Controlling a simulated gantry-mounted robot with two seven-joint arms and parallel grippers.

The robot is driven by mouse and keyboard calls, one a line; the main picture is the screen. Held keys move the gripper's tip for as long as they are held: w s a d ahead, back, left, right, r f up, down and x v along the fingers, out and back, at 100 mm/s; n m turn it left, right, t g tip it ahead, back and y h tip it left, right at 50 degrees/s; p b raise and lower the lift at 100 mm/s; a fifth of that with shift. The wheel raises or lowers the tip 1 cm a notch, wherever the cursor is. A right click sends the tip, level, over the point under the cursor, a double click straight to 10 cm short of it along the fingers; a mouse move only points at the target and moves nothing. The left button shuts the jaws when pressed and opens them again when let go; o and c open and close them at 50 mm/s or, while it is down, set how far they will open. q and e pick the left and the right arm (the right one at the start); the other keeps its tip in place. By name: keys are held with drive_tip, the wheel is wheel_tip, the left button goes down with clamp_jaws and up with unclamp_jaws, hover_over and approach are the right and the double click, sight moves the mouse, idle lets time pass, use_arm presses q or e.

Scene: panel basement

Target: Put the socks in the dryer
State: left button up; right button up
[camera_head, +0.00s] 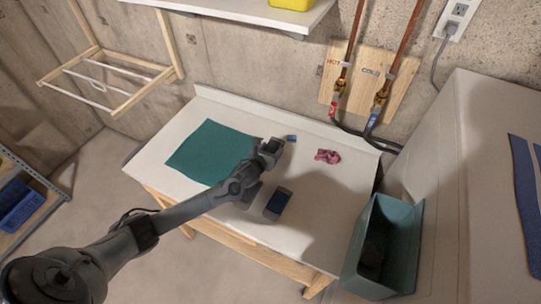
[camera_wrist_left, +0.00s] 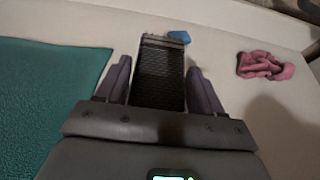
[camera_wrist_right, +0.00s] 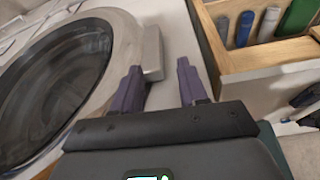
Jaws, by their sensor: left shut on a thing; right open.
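My left gripper (camera_head: 270,150) is over the white table, its fingers on both sides of a dark, woven-looking piece with a ribbed far end, perhaps a sock (camera_wrist_left: 160,75). A crumpled pink cloth, perhaps a sock, lies right of it in the head view (camera_head: 327,156) and the left wrist view (camera_wrist_left: 265,66). A small blue item (camera_head: 291,138) lies just beyond the gripper. My right gripper (camera_wrist_right: 158,80) is open and empty. It is at the rim of a white machine with a round dark glass door (camera_wrist_right: 60,85), perhaps the dryer; whether that door is closed is unclear.
A teal cloth (camera_head: 208,152) lies flat on the table (camera_head: 330,185). A grey and blue item (camera_head: 277,203) stands near its front edge. A teal bin (camera_head: 408,240) stands between table and white machine (camera_head: 480,130). A wooden shelf (camera_wrist_right: 265,57) holds several containers.

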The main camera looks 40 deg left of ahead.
use_arm(q)
wheel_tip(320, 180, down, 3)
drive_tip(key=shift+d, duration=0.1)
idle(0.3)
drive_tip(key=shift+f, duration=0.2)
drive_tip(key=o, duration=1)
drive_tip(key=shift+r, duration=0.1)
drive_tip(key=shift+r, duration=0.2)
drive_tip(key=shift+o, duration=0.2)
drive_tip(key=p+v, duration=0.1)
drive_tip(key=v, duration=1.1)
drive_tip(key=shift+p, duration=0.3)
